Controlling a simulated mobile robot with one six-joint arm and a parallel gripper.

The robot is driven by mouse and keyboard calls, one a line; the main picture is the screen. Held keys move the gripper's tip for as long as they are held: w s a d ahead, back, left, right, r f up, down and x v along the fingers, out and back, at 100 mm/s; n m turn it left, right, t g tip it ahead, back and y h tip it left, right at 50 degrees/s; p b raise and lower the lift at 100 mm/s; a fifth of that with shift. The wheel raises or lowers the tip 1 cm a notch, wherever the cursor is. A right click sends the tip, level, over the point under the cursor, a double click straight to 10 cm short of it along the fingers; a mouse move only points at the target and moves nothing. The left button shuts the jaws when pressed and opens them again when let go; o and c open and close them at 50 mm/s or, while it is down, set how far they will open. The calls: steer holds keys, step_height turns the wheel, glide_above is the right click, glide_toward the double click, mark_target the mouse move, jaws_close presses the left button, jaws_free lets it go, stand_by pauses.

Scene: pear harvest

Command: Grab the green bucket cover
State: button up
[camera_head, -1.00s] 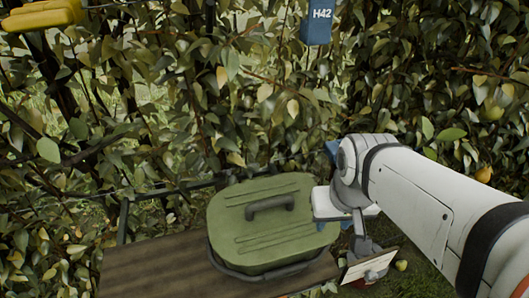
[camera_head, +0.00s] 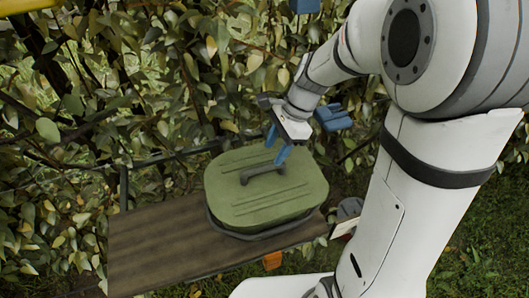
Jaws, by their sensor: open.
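The green bucket cover (camera_head: 265,200) lies closed on top of the bucket, with a dark grey bar handle (camera_head: 262,172) across its upper face. The bucket (camera_head: 222,224) stands on the right part of a brown wooden board, its dark bail hanging low around its front. My gripper (camera_head: 277,146) has blue fingers and is open and empty, over the back edge of the cover and close to the handle. One fingertip overlaps the handle's right end in the picture; I cannot tell whether they touch.
The wooden board (camera_head: 150,240) is bare left of the bucket. A dense leafy hedge (camera_head: 160,90) stands close behind. A small orange object (camera_head: 272,260) shows below the board's front edge. Grass (camera_head: 480,230) lies to the right.

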mark_target(266, 165)
steer(key=shift+w+a+f, duration=0.15)
steer(key=shift+a+f, duration=0.05)
steer(key=shift+f, duration=0.1)
steer(key=x, duration=0.7)
steer(key=shift+f, duration=0.2)
jaws_close()
